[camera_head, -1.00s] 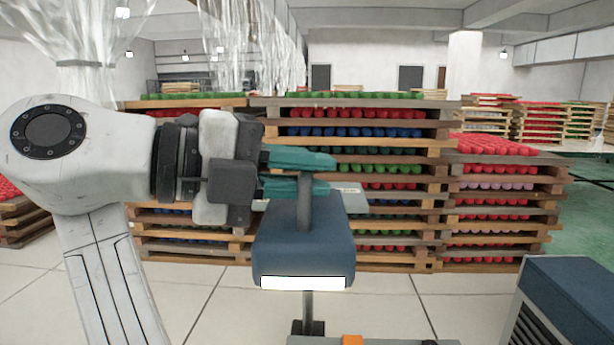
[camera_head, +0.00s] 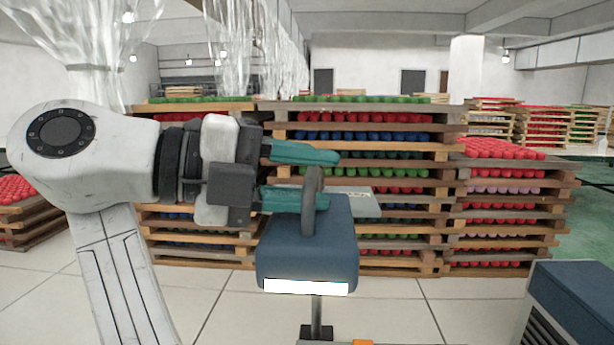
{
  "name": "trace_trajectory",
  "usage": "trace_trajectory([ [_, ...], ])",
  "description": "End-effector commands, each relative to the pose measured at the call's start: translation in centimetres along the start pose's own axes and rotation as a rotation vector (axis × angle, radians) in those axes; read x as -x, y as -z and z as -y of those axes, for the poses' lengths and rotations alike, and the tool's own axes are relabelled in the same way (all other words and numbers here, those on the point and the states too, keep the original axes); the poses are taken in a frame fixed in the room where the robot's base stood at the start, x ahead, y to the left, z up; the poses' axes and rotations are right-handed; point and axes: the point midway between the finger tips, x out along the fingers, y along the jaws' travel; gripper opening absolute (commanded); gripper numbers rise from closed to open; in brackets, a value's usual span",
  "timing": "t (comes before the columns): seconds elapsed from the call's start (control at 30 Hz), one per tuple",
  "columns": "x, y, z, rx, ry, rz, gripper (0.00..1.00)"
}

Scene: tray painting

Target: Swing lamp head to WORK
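The lamp head (camera_head: 306,255) is a blue box with a bright white strip along its lower front edge. A grey upright handle (camera_head: 311,215) stands on its top. A thin post (camera_head: 317,312) shows beneath the head. My gripper (camera_head: 333,178) comes in from the left with two teal fingers, one above the other and spread apart. The upper finger passes above the handle's top, and the lower one crosses behind the handle. I cannot tell whether either touches it. A pale plate (camera_head: 362,203) with small, unreadable lettering shows behind the head, partly hidden.
A blue-topped cabinet (camera_head: 575,290) with a slatted side stands at the lower right. Behind, stacked wooden trays (camera_head: 400,265) of coloured pieces form a wall. Clear plastic curtains (camera_head: 85,45) hang at the upper left. Pale tiled floor (camera_head: 440,310) lies between lamp and stacks.

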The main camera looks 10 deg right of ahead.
Motion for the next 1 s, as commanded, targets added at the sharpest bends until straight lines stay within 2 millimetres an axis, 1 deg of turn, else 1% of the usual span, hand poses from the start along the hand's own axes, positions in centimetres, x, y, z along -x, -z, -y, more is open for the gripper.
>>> trace_trajectory([
  [0.17, 0.1, 0.0, 0.0, -0.001, -0.001, -0.001, 0.39],
  [0.27, 0.7, 0.0, 0.0, 0.001, -0.001, 0.001, 0.39],
  [0.37, 2.1, 0.0, 0.0, 0.000, -0.002, 0.002, 0.39],
  [0.7, 8.7, 0.0, -0.1, 0.004, -0.003, 0.006, 0.39],
  [0.9, 10.4, -0.1, 0.0, 0.001, -0.002, 0.001, 0.39],
  [1.0, 10.8, 0.0, 0.0, 0.001, -0.001, 0.001, 0.39],
])
